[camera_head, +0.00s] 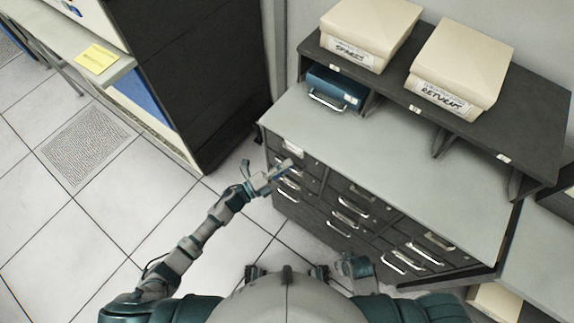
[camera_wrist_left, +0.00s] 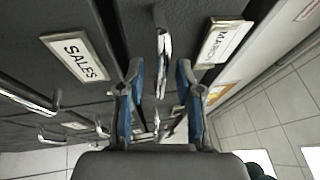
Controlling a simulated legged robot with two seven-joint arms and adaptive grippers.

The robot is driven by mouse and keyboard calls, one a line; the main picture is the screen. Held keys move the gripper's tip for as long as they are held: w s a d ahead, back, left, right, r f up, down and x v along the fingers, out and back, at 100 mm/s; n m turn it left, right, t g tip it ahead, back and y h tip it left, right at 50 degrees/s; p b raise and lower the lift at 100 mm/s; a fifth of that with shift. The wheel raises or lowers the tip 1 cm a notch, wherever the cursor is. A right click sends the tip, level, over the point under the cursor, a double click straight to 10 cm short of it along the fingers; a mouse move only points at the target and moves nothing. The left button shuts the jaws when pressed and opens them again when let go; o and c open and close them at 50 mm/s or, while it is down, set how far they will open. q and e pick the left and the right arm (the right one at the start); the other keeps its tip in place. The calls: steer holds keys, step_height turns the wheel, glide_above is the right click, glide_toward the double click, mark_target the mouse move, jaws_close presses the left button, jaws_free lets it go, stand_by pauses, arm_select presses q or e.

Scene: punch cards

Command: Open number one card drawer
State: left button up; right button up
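The dark card drawer cabinet (camera_head: 345,208) stands in front of me, with several drawers carrying metal pull handles; the drawers look shut. My left gripper (camera_head: 270,174) is at the upper left of its front. In the left wrist view its two blue-padded fingers (camera_wrist_left: 160,88) are apart. A metal handle (camera_wrist_left: 162,50) shows in line with the gap between them, just beyond the tips; contact cannot be told. A label reading SALES (camera_wrist_left: 75,58) is left of that handle, another label (camera_wrist_left: 222,42) right of it. No number one is readable. My right gripper (camera_head: 354,268) is low near my body, its fingers unclear.
On the cabinet's shelf (camera_head: 545,165) stand two cream boxes, SPARES (camera_head: 370,25) and RETURNS (camera_head: 465,60). A blue box (camera_head: 338,85) sits under the shelf at left. A tall dark cabinet (camera_head: 205,75) stands left of the drawers. The tiled floor (camera_head: 120,215) at left is clear.

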arm_select(q)
steer(key=shift+w+d, duration=0.1)
steer(key=shift+d, duration=0.3)
arm_select(e)
steer(key=shift+d, duration=0.25)
arm_select(q)
steer(key=shift+a, duration=0.1)
steer(key=shift+a, duration=0.15)
jaws_close()
arm_select(e)
steer(key=shift+a, duration=0.15)
